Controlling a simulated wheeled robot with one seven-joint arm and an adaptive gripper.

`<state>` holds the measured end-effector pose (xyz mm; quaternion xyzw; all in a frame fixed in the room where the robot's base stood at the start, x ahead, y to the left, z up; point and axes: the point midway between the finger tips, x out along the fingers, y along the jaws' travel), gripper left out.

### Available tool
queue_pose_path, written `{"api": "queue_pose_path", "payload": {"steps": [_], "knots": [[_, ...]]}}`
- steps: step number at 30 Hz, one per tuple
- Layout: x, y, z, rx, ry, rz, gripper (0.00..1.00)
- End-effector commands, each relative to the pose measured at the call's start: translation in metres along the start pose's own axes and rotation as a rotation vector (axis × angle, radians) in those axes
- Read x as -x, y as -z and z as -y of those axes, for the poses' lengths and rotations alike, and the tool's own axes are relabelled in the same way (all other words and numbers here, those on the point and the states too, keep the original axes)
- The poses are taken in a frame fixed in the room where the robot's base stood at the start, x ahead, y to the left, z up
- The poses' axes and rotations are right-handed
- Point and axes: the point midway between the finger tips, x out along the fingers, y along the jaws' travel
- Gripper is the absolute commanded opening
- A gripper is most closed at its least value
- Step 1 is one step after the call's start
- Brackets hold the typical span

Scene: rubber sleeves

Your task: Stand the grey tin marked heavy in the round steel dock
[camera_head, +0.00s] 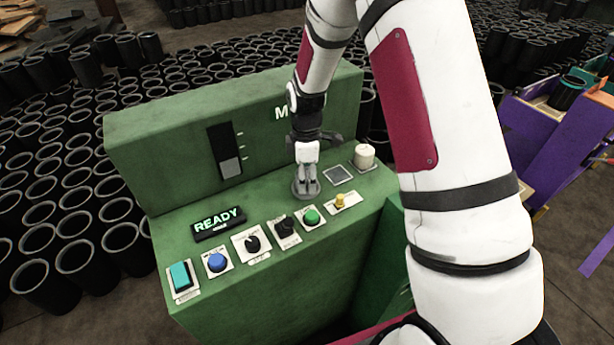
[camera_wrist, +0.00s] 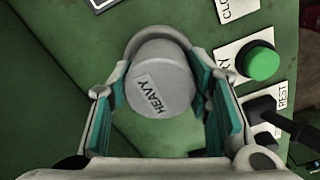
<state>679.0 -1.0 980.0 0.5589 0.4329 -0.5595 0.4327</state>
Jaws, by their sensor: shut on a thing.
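The grey tin (camera_wrist: 158,92), with a label reading HEAVY on its top, is between the teal-padded fingers of my gripper (camera_wrist: 163,95) in the wrist view. My gripper is shut on it. The round steel dock (camera_wrist: 146,34) shows as a grey arc around the tin's far side. In the head view my gripper (camera_head: 306,183) points down at the dock (camera_head: 298,195) on the green console. The fingers largely hide the tin there. I cannot tell whether its base rests on the dock floor.
A pale cylinder (camera_head: 364,157) stands at the right on the console (camera_head: 190,205), beyond a dark square plate (camera_head: 338,175). A green button (camera_head: 312,215), a yellow control (camera_head: 341,201), knobs and a READY display (camera_head: 218,222) line the front. Many black sleeves surround the console.

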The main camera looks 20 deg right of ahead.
Motion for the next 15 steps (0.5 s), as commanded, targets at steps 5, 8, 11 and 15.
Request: {"api": "queue_pose_path", "payload": {"steps": [5,8,11,15], "knots": [[-0.0025,0.0002,-0.0004,0.001,-0.001,0.000,0.11],[-0.0025,0.0002,-0.0004,0.001,-0.001,0.000,0.11],[-0.0046,0.0001,-0.0005,0.000,-0.001,0.000,0.11],[-0.0054,0.0001,-0.0004,0.000,-0.001,0.000,0.65]]}}
